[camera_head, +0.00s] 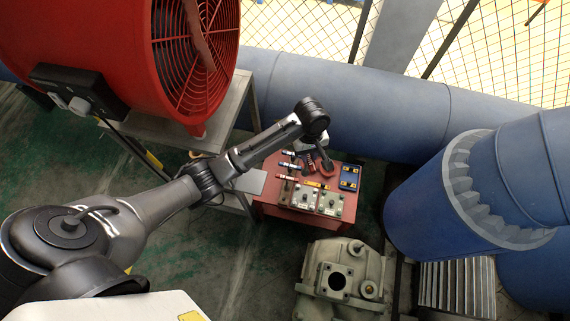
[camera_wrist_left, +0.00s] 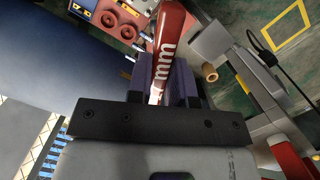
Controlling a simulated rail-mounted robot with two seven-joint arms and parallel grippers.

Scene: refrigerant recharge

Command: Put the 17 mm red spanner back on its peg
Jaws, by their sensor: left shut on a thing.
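My left gripper (camera_head: 316,162) is above the red bench (camera_head: 264,208) at the end of my outstretched left arm. In the left wrist view its jaws (camera_wrist_left: 168,82) are shut on the red spanner (camera_wrist_left: 172,35). The spanner's own peg cannot be made out. My right gripper is not in view.
The bench carries grey-green units (camera_head: 318,201) and a blue panel (camera_head: 349,178). A big red fan (camera_head: 120,45) stands on a grey stand at left. Blue pipes (camera_head: 360,105) run behind and at right. A grey-green machine casing (camera_head: 343,280) stands in front.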

